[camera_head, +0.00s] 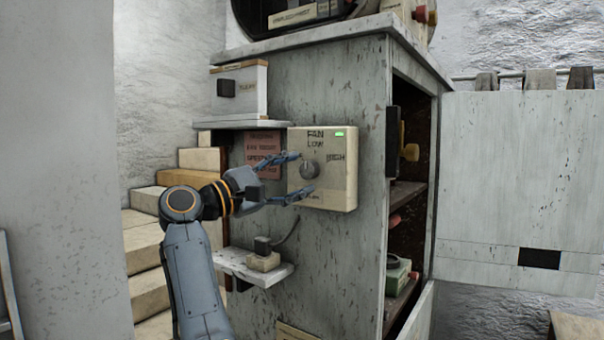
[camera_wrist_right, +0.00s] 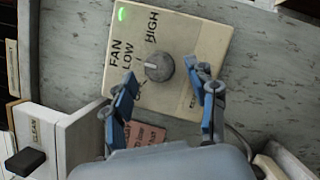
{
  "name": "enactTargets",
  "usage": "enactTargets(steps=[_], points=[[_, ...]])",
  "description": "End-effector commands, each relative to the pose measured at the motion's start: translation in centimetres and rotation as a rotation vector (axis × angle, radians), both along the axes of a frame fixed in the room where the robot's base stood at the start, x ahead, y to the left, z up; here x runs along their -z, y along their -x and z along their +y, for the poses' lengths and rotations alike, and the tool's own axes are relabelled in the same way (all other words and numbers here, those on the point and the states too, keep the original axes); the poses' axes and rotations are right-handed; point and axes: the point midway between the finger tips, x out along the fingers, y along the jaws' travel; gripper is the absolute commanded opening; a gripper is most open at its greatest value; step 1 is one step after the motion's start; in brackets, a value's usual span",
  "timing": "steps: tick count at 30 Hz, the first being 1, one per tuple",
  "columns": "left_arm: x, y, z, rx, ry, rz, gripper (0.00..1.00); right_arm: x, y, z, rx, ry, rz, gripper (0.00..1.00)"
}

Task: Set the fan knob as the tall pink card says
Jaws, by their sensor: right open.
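The fan box (camera_head: 335,190) is cream coloured, with a lit green light, and is fixed to the side of the grey cabinet. Its round grey knob (camera_head: 309,170) sits among the words FAN, LOW and HIGH; the knob also shows in the right wrist view (camera_wrist_right: 159,67). The pink card (camera_head: 263,155) is on the cabinet just left of the box, partly behind my gripper; its text is too small to read. My right gripper (camera_head: 303,174) is open, its fingers on either side of the knob, apart from it. My left gripper is out of view.
A white box (camera_head: 239,90) with a dark knob stands on a shelf at upper left. A small shelf (camera_head: 252,268) below holds a plug-like object with a cable (camera_head: 263,260). The cabinet's right side is open, with shelves inside. Pale steps (camera_head: 150,240) lie behind at left.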

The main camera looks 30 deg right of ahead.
Motion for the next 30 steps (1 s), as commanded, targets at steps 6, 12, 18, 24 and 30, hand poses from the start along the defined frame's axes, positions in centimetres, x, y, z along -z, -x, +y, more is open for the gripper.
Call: enactTargets(steps=[6,12,18,24,30], points=[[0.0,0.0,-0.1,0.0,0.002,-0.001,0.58,0.7,0.1,3.6,-0.003,0.0,0.002,0.58],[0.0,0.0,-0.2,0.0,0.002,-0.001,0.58,1.0,0.2,5.0,-0.001,0.0,0.0,0.58],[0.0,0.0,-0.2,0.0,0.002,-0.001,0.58,1.0,0.2,5.1,0.0,0.0,0.0,0.58],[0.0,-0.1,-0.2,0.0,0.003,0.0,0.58,1.0,0.2,5.1,0.0,0.0,0.0,0.58],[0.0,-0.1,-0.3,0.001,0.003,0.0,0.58,1.5,-0.2,4.6,-0.002,0.052,0.05,0.58]])
